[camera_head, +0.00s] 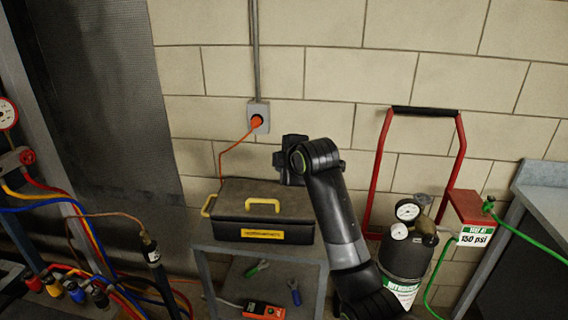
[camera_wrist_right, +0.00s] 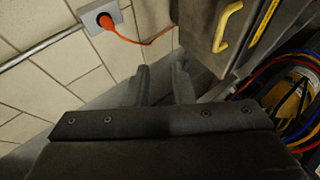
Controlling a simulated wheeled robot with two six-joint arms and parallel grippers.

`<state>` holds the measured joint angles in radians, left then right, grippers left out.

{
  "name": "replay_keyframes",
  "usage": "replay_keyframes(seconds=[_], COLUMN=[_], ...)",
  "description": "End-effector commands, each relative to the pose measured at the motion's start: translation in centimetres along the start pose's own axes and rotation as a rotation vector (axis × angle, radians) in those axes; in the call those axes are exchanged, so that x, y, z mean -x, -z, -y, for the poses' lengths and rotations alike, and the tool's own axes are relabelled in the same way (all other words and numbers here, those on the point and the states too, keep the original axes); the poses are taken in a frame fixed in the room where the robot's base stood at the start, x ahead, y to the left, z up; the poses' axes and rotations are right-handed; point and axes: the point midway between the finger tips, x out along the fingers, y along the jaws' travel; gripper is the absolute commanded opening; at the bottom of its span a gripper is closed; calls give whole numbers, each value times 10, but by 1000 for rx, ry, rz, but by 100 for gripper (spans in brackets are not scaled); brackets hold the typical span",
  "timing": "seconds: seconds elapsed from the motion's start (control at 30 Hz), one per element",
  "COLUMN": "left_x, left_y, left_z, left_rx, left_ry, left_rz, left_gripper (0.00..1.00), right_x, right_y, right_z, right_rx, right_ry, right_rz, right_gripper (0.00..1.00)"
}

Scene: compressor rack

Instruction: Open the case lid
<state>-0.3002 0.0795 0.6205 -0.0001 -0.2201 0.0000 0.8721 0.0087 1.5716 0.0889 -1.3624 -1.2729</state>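The dark case (camera_head: 230,230) sits on a grey stand with its lid (camera_head: 245,191) closed. A yellow handle (camera_head: 263,204) is on the lid, and a yellow label (camera_head: 262,234) is on the front. In the right wrist view the case (camera_wrist_right: 200,22) is at the upper right, with a yellow handle (camera_wrist_right: 228,24) on it. My right arm reaches up past the case's right side; its wrist is above the case's back right. My right gripper (camera_wrist_right: 158,76) is open, with empty space between its fingers, beside the case. Its fingers are hidden in the head view. My left gripper is out of view.
An orange plug in a wall outlet (camera_head: 258,113) has its cord running down behind the case. The stand's lower shelf holds an orange meter (camera_head: 263,311) and tools. A red-framed cart with a gauged tank (camera_head: 403,258) stands right. Hoses and gauges crowd the left.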

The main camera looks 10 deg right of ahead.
Motion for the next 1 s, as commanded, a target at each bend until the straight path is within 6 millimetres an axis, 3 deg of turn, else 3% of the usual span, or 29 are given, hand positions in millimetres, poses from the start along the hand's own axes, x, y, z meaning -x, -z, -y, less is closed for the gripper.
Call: replay_keyframes(seconds=[0.2, 0.53, 0.63, 0.77, 1.0], left_x=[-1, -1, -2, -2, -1], left_y=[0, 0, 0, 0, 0], left_z=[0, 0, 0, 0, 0], left_rx=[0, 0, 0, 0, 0], left_ry=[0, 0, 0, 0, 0], left_rz=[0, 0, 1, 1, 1], left_gripper=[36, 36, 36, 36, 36], right_x=[11, 12, 11, 9, 28], right_y=[0, -1, -7, -34, -102], right_z=[0, 1, 11, 52, 169], right_rx=[0, -1, -25, -127, -433], right_ry=[-1, 1, 11, 50, 142], right_rz=[0, 1, 9, 44, 168], right_gripper=[21, 21, 21, 21, 21])
